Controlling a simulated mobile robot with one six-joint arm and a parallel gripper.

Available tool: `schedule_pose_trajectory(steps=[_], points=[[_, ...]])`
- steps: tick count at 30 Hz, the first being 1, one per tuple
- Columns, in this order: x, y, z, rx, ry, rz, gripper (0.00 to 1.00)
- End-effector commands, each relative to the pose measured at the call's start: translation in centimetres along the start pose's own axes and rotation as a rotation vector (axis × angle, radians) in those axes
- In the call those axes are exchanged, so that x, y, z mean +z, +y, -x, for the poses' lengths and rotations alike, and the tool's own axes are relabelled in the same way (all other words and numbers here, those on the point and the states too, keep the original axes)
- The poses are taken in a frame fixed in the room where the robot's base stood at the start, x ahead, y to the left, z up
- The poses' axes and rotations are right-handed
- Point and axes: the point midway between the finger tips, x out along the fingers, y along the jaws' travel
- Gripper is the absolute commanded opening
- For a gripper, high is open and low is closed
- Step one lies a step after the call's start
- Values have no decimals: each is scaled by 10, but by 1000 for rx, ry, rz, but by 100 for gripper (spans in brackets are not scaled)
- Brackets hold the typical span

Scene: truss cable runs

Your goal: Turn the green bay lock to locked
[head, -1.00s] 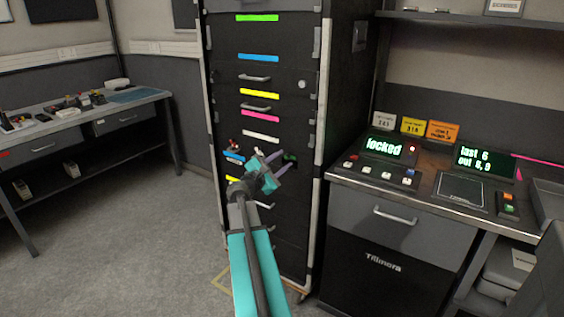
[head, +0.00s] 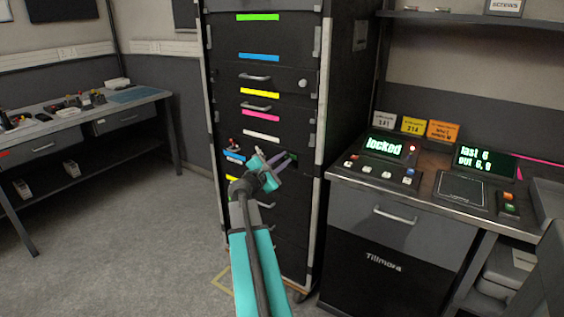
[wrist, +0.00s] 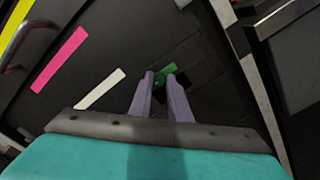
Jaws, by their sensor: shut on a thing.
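The green bay lock (head: 293,157) is a small green handle on the front of the tall black cabinet (head: 262,177), near its right edge. In the wrist view, the green lock (wrist: 165,72) looks like a short bar slanting up to the right over a dark patch. My gripper (head: 285,160) reaches the cabinet front with its purple fingers at the lock. In the wrist view, my gripper (wrist: 160,77) is shut on the green lock, whose near part is partly hidden by the fingertips. The console screen (head: 383,146) reads "locked" in green.
The console desk (head: 340,175) stands close to the cabinet's right. A small red-topped part (head: 233,146) sticks out at the cabinet's left. Drawer handles (head: 255,77) also stick out. A workbench (head: 60,125) is at the far left, with clear floor (head: 130,240) between.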

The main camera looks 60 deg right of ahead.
Motion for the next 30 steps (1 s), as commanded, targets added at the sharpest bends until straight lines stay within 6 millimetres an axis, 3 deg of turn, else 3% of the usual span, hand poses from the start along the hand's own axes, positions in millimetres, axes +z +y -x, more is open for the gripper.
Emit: schedule_pose_trajectory(steps=[11, 30], points=[[-2, -2, -3, 2, -2, -132, 0], [-2, -3, -3, 5, -2, -582, 0]])
